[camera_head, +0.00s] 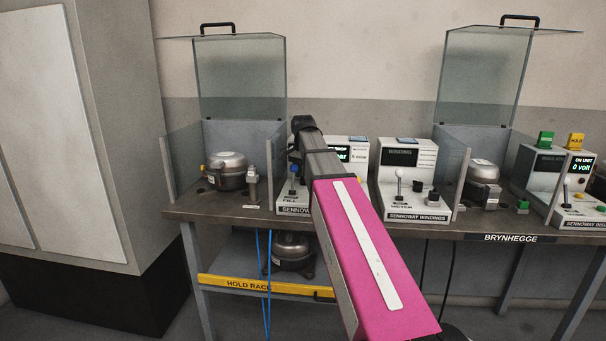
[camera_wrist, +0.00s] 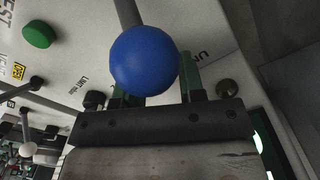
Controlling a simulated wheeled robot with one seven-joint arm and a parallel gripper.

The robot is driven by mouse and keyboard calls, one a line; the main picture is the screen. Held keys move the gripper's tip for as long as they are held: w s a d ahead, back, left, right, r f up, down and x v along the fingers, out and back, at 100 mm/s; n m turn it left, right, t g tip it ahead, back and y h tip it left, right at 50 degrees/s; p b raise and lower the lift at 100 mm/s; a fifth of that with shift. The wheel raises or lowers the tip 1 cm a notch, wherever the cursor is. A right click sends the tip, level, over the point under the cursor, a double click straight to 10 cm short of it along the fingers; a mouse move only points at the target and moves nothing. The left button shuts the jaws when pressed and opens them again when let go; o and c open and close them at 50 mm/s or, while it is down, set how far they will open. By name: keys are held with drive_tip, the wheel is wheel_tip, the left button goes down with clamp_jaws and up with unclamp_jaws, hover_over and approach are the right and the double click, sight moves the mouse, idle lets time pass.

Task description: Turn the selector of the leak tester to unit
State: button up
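The leak tester (camera_head: 358,151) is a white bench unit with a green "bar" display, partly hidden behind my magenta arm. A blue ball-topped lever (camera_head: 293,169) stands at its front left, above a FILL label. The blue ball (camera_wrist: 143,60) also fills the middle of the wrist view. My gripper (camera_wrist: 164,92) has two green fingers with a gap between them, just behind the ball and close to the tester's panel. The ball hides part of the left finger. A partial label "UN" shows right of the fingers. The selector itself cannot be made out, nor whether the fingers touch it.
A green button (camera_wrist: 38,35) lies left on the panel. The windings tester (camera_head: 405,175) stands right of my arm. A compressor (camera_head: 227,171) sits left on the bench (camera_head: 440,226), before a raised clear hood (camera_head: 242,80). A second hood (camera_head: 486,75) stands at right.

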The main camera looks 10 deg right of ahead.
clamp_jaws()
drive_tip(key=n, duration=0.4)
drive_tip(key=shift+s+d+n, duration=0.1)
drive_tip(key=shift+n, duration=0.2)
unclamp_jaws()
wheel_tip(320, 180, up, 11)
idle(0.8)
